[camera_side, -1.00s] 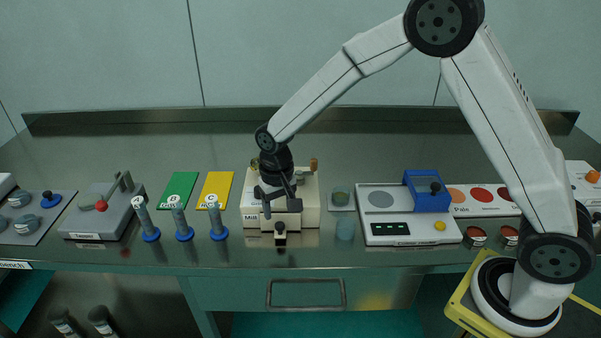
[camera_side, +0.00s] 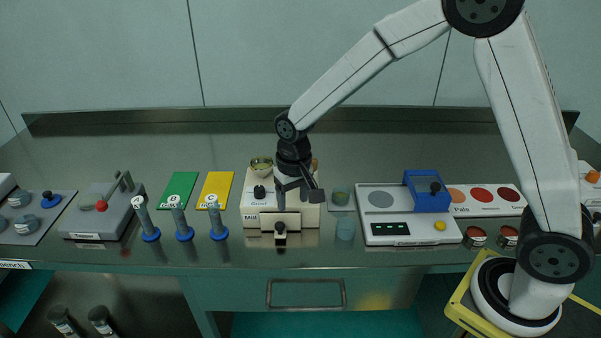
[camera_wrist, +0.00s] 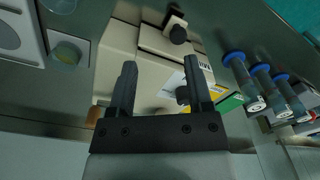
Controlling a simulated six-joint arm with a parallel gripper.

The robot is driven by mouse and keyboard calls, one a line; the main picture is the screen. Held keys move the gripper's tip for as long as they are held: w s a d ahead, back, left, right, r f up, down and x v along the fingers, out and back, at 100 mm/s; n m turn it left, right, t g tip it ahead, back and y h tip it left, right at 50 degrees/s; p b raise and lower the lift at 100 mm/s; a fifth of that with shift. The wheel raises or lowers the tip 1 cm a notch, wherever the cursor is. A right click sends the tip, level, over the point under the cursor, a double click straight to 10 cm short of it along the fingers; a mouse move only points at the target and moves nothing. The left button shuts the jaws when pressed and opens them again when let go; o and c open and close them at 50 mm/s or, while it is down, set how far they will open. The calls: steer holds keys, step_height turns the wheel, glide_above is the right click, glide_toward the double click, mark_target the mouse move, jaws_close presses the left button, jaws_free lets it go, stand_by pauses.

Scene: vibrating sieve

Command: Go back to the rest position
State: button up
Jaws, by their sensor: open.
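My gripper (camera_side: 298,197) is open and empty, just in front of and above the cream-coloured sieve machine (camera_side: 262,212) at the middle of the bench. In the wrist view my gripper's two fingers (camera_wrist: 160,85) stand apart with nothing between them, and the cream machine (camera_wrist: 118,62) lies beyond them. A black knob (camera_side: 259,192) shows on the machine, and a small round bowl (camera_side: 261,163) sits at its back left. My gripper hides part of the machine's right side.
Three tubes with blue bases (camera_side: 184,233) stand left of the machine. A green card (camera_side: 178,190) and a yellow card (camera_side: 215,188) lie behind them. A grey press (camera_side: 103,212) stands farther left.

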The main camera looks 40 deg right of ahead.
steer(key=s+d+r+n+t, duration=0.1)
steer(key=s+d, duration=0.2)
steer(key=s, duration=0.4)
steer(key=s+d+n+t, duration=0.1)
steer(key=s+d, duration=0.2)
steer(key=s, duration=0.4)
steer(key=shift+s+d+r, duration=0.35)
steer(key=shift+d+r, duration=0.05)
steer(key=m+g, duration=0.2)
steer(key=m, duration=0.1)
glide_above(280, 222)
step_height(280, 222, down, 3)
steer(key=shift+a+f, duration=0.1)
